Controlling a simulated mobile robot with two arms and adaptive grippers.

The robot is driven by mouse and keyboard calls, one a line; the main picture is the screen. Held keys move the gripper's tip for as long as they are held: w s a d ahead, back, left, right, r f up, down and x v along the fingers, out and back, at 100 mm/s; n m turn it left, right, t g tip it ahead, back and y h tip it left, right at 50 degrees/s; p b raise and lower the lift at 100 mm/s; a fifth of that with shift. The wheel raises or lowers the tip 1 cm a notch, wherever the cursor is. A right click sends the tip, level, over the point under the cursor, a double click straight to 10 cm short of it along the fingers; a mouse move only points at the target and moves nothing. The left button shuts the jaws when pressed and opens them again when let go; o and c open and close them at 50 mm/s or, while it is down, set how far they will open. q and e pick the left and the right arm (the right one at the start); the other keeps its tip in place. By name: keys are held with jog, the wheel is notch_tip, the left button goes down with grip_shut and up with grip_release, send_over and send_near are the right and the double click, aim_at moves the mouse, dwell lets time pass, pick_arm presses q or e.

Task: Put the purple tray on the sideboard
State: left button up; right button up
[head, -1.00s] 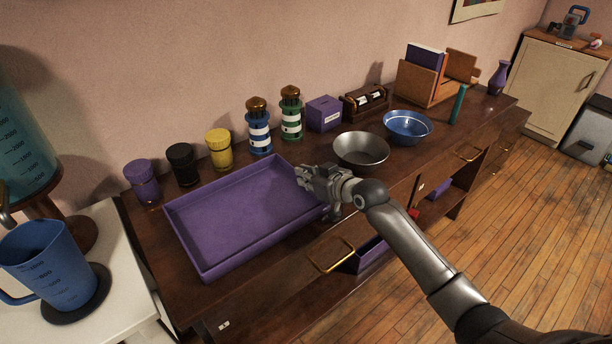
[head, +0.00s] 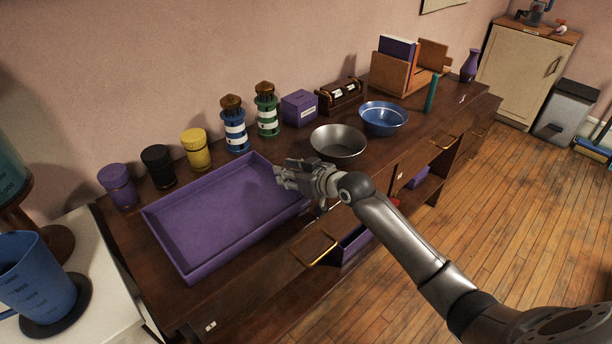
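The purple tray (head: 215,215) is a shallow rectangular tray lying flat on the left part of the dark wood sideboard (head: 385,140). It looks empty. My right gripper (head: 283,176) is over the tray's right end, with its fingers pointing left. It hides part of the tray's right rim. I cannot tell whether it touches the rim or whether its fingers are open or shut. My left gripper is not in view.
Behind the tray stand purple (head: 117,186), black (head: 158,166) and yellow (head: 195,149) jars and two lighthouse figures (head: 235,130). A grey bowl (head: 338,143) and a blue bowl (head: 383,118) stand to the right. A blue jug (head: 38,280) is on the white surface at left.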

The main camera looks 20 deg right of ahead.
jog(key=v, duration=1)
jog(key=shift+s, duration=0.15)
